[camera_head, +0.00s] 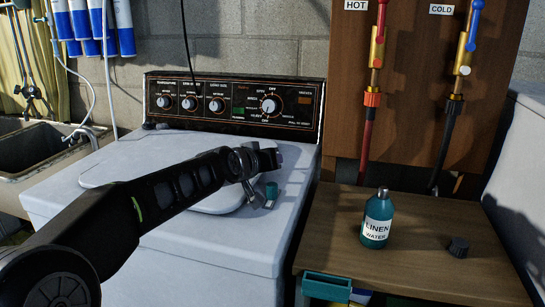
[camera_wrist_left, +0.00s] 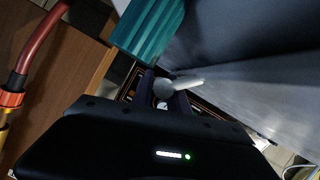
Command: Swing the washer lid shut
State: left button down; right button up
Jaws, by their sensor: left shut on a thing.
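The washer (camera_head: 215,245) is white with a black control panel at its back. Its pale lid (camera_head: 120,170) lies low over the top, largely covered by my left arm; I cannot tell whether it is fully seated. My left gripper (camera_head: 252,194) is at the lid's right front edge. In the left wrist view my left gripper (camera_wrist_left: 165,88) is shut on a small pale rounded piece (camera_wrist_left: 184,83). A teal ribbed piece (camera_wrist_left: 147,32) is just beyond the fingers; a small teal piece (camera_head: 271,190) also shows beside the gripper in the head view. My right gripper is out of view.
A wooden table (camera_head: 415,270) stands to the right with a teal Linen Water bottle (camera_head: 377,220) and a dark cap (camera_head: 459,247). Red and dark hoses hang behind it. A sink (camera_head: 35,150) is at the left.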

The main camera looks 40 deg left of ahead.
pick_arm(q)
jog(key=shift+w+d+f, duration=0.1)
jog(key=shift+d+f, duration=0.15)
jog(key=shift+f, duration=0.6)
jog(key=c, duration=1.4)
grip_release()
jog(key=shift+o, duration=0.5)
jog(key=shift+f, duration=0.1)
jog(key=shift+a, duration=0.15)
jog(key=shift+s, duration=0.25)
jog(key=v, duration=0.7)
jog(key=shift+s+r, duration=0.2)
jog(key=shift+r, duration=0.3)
jog(key=shift+s+r, duration=0.1)
